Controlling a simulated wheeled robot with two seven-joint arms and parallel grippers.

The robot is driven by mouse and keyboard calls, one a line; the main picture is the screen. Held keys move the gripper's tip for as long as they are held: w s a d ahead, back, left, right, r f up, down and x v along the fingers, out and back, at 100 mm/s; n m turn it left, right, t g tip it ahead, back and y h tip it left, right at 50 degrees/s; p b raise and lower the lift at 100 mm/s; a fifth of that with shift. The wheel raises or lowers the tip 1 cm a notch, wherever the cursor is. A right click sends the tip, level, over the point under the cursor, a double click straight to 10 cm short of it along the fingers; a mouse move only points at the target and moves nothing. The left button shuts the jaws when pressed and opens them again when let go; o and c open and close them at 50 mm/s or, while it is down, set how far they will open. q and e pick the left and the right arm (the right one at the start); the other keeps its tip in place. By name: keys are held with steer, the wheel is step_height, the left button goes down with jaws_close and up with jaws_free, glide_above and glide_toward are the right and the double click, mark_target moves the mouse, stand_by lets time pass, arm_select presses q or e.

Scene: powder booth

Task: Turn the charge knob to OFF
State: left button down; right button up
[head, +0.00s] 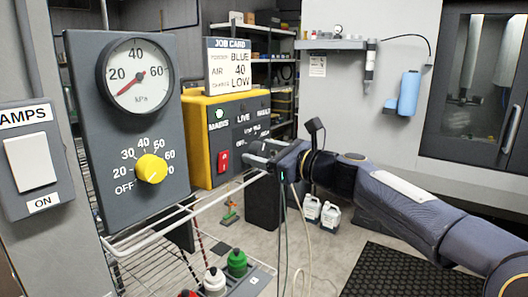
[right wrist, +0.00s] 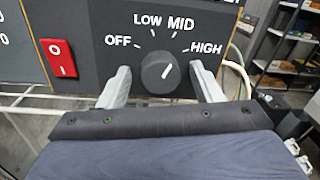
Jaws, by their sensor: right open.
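The charge knob (right wrist: 158,72) is a round dark knob on a dark panel in the right wrist view, with OFF, LOW, MID and HIGH printed around it. In the head view my right gripper (head: 262,160) is at the front of the yellow control box (head: 198,140), and the knob is hidden there. My left gripper is not in view.
A red switch (right wrist: 58,59) is left of the knob; a job card (head: 230,66) stands on the box. A grey gauge panel (head: 115,155) with a yellow knob (head: 151,169) stands nearer, at the left. A wire rack (head: 165,226) with bottles is below.

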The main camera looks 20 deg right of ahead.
steer(key=shift+c, duration=0.3)
steer(key=c, duration=0.9)
steer(key=shift+f+n+b, duration=0.2)
steer(key=shift+n+b, duration=0.7)
steer(key=shift+b, duration=0.15)
steer(key=shift+c, duration=0.2)
steer(key=n+b, duration=0.3)
steer(key=shift+f+n, duration=0.1)
steer(key=shift+n, duration=0.2)
steer(key=n+b, duration=0.3)
steer(key=shift+n, duration=0.4)
steer(key=n+b, duration=0.4)
steer(key=shift+n+y, duration=0.4)
steer(key=shift+d+n+y+b, duration=0.1)
steer(key=shift+n+y+b, duration=0.2)
steer(key=shift+n+b, duration=1.45)
steer(key=shift+n+p, duration=0.5)
steer(key=shift+n, duration=0.25)
